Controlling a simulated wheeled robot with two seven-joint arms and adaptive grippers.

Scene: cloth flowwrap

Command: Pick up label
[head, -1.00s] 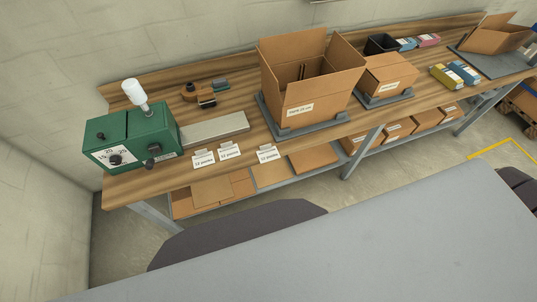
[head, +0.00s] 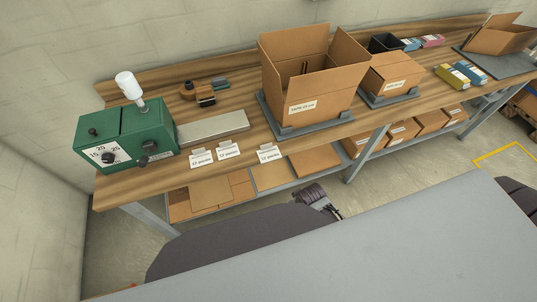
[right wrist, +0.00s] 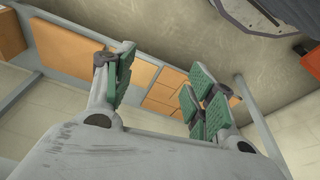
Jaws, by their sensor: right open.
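Three small white cards with print reading "12 pouches" stand along the front edge of the wooden bench in the head view: a left card (head: 201,157), a middle card (head: 228,150) and a right card (head: 267,153). A white label (head: 302,107) is on the front of the large open carton (head: 330,85). My right gripper (right wrist: 160,82) shows in the right wrist view, open, its green-padded fingers apart with nothing between them. It is away from the cards. A dark part of my arm shows below the bench in the head view; which arm is unclear. My left gripper is not identifiable.
A green machine (head: 125,137) with dials and a white-topped lever stands at the bench's left end, beside a flat grey plate (head: 212,126). A tape dispenser (head: 199,90) lies behind. A smaller carton (head: 395,72) stands to the right. Flat cardboard (head: 210,191) lies on the lower shelf.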

